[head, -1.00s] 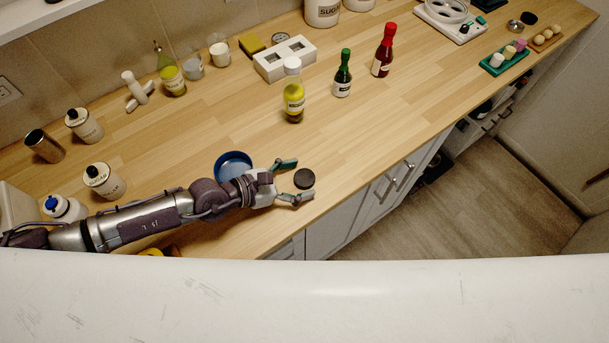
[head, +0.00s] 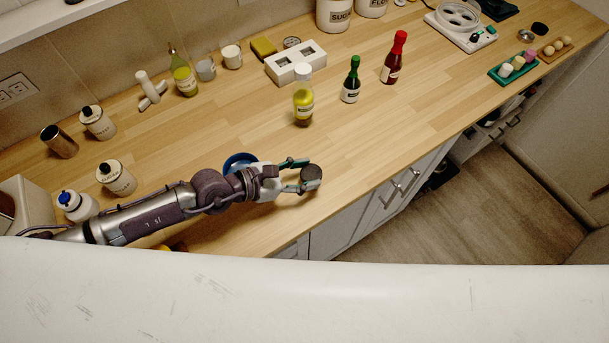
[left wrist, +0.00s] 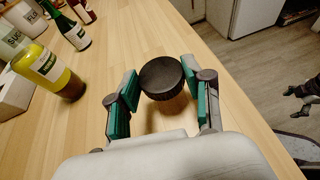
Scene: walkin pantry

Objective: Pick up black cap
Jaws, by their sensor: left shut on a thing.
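The black cap (head: 311,173) is a short dark disc near the front edge of the wooden counter. In the left wrist view the black cap (left wrist: 162,78) sits between the tips of the two green-padded fingers. My left gripper (head: 303,175) is shut on it, with one finger on each side. The same gripper shows in the left wrist view (left wrist: 163,92). A shadow lies under the cap in the wrist view, and I cannot tell how far it is above the counter.
A blue round dish (head: 238,160) is partly hidden behind my left arm. A yellow-filled bottle (head: 303,107), a green bottle (head: 351,82) and a red bottle (head: 394,60) stand farther back. The counter (head: 400,125) right of the gripper is clear up to its front edge.

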